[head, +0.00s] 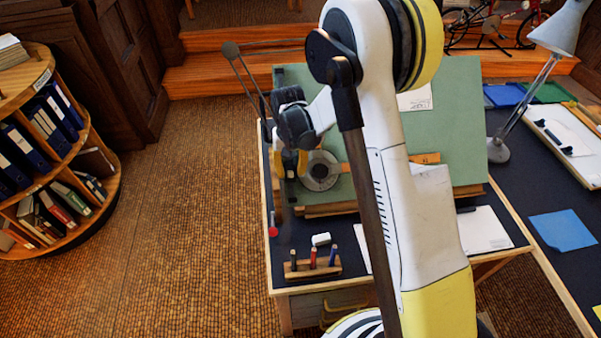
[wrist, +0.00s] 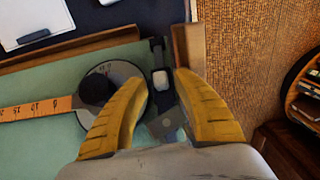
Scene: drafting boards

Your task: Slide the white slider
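The white slider (wrist: 161,80) is a small pale block on a dark, narrow vertical track at the edge of the green drafting board (wrist: 42,82). My gripper (wrist: 160,82) is over it with its two yellow fingers apart, one on either side. A gap shows between the slider and each finger, so the gripper looks open and empty. In the head view my gripper (head: 290,163) is at the left edge of the board (head: 455,110). The slider cannot be made out there.
A round protractor head (head: 320,171) with an orange ruler (wrist: 38,108) lies beside my gripper. A pen block (head: 313,270) and white eraser (head: 320,239) are on the dark desk in front. A desk lamp (head: 498,150) stands right; a round bookshelf (head: 72,207) stands left, with open floor between.

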